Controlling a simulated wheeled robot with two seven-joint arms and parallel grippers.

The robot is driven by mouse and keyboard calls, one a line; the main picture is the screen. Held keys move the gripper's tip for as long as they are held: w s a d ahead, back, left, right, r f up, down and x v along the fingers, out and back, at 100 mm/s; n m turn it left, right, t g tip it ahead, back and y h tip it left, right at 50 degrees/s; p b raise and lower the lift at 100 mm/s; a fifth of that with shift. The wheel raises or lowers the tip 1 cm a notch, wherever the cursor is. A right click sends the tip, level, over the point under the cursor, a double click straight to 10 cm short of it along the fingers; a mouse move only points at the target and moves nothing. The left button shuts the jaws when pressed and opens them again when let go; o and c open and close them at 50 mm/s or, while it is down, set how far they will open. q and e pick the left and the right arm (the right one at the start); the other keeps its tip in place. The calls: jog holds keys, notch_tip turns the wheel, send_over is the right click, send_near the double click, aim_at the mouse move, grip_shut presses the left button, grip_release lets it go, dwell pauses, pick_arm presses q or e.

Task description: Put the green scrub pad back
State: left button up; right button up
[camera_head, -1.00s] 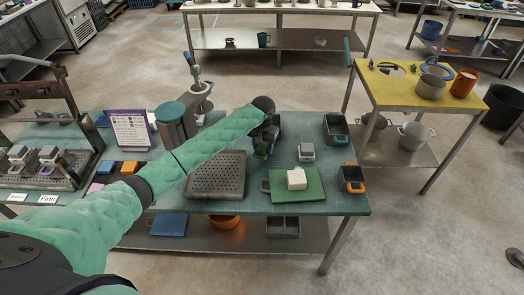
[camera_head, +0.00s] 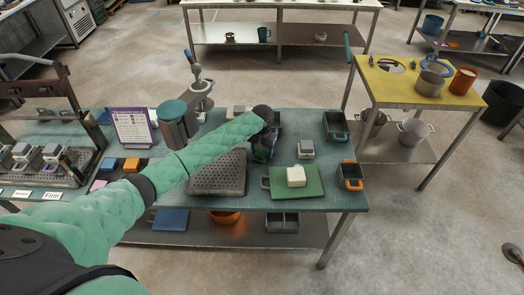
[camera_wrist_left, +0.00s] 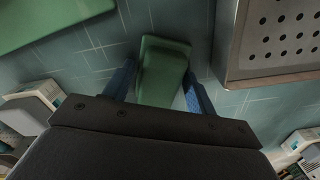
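The green scrub pad (camera_wrist_left: 160,72) shows in the left wrist view between the blue fingers of my left gripper (camera_wrist_left: 160,82). One finger stands on each side of it, and a strip of table shows beside the right finger. The pad's near end is hidden by the gripper body. I cannot tell whether the fingertips touch it. In the head view my left gripper (camera_head: 263,148) points down at the table between the perforated tray and the green board, and the pad there is hard to make out. My right gripper is not in view.
The perforated metal tray (camera_head: 217,183) lies close at the left of my gripper. A green board (camera_head: 310,187) with a white block (camera_head: 296,176) lies to the right. A grey block (camera_head: 306,150) and dark tubs (camera_head: 335,127) stand behind and right. Bare table lies between them.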

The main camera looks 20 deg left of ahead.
pick_arm(q)
jog(key=shift+o, duration=1.1)
jog(key=shift+r, duration=0.5)
notch_tip(320, 180, up, 11)
jog(key=b, duration=0.4)
jog(key=shift+r, duration=0.15)
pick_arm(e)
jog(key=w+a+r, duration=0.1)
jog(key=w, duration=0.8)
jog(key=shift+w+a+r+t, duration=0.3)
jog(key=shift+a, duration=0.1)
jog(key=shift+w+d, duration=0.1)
